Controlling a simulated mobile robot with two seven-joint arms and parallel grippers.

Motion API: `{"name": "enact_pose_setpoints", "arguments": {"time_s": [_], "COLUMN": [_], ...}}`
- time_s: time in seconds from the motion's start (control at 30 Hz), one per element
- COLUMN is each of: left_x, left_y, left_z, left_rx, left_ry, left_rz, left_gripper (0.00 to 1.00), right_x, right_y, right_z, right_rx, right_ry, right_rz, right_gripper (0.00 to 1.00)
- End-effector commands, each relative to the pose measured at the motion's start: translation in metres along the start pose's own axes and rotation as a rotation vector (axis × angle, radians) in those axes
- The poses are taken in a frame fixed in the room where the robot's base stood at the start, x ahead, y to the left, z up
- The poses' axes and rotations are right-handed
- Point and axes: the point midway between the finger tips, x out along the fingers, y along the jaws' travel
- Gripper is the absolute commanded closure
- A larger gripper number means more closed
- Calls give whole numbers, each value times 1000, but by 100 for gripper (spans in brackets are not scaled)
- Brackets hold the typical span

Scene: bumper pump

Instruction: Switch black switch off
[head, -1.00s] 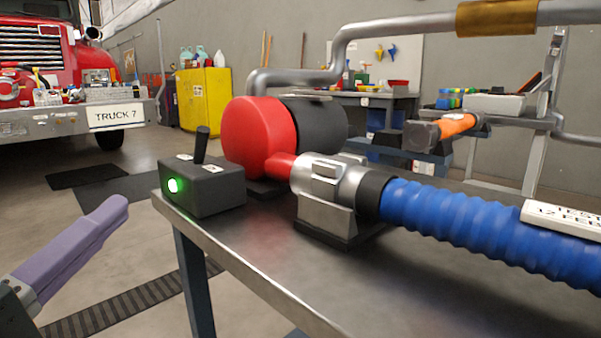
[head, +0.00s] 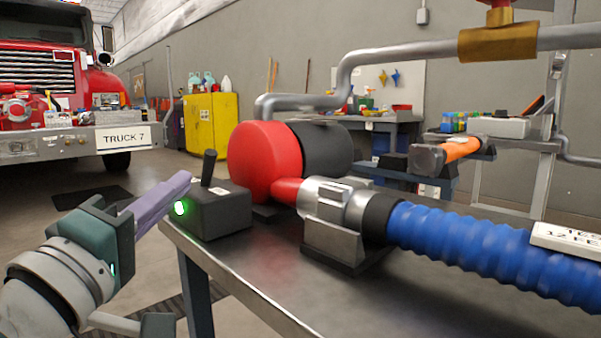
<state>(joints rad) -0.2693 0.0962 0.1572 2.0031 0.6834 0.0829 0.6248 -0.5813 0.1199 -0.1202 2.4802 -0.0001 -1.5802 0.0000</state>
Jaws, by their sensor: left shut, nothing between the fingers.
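The black switch is a dark box (head: 222,212) on the near left corner of the metal table, with a black lever (head: 209,167) standing up from its top, leaning slightly right. A green light (head: 180,208) glows on its front left face. My left gripper (head: 186,179) comes in from the left with its purple fingers shut and empty. Its tips are at the left side of the box in the picture, a little below and left of the lever. I cannot tell whether they touch the box. My right gripper is not in view.
Beside the switch stands a red and black pump (head: 265,160) with a metal coupling and a blue ribbed hose (head: 480,240). A grey pipe (head: 400,52) runs above. The table's front strip (head: 290,285) is bare. A red truck (head: 45,90) and yellow cabinet (head: 212,125) stand behind.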

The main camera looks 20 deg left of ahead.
Motion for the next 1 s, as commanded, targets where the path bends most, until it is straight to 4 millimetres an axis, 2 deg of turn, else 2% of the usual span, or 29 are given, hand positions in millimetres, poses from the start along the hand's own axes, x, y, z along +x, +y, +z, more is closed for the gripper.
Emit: {"name": "enact_pose_setpoints", "arguments": {"time_s": [0.13, 0.33, 0.77, 1.0], "left_x": [24, 40, 43, 45], "left_y": [0, 0, 0, 4], "left_z": [0, 0, 0, -3], "left_rx": [-3, 0, -1, -36], "left_ry": [2, 1, 0, 0], "left_rz": [3, 1, -1, -25], "left_gripper": [100, 100, 100, 100], "right_x": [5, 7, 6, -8], "right_y": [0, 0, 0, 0], "right_z": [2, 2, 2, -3], "right_rx": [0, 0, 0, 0], "right_ry": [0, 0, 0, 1], "right_rz": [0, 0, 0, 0], "right_gripper": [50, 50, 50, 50]}}
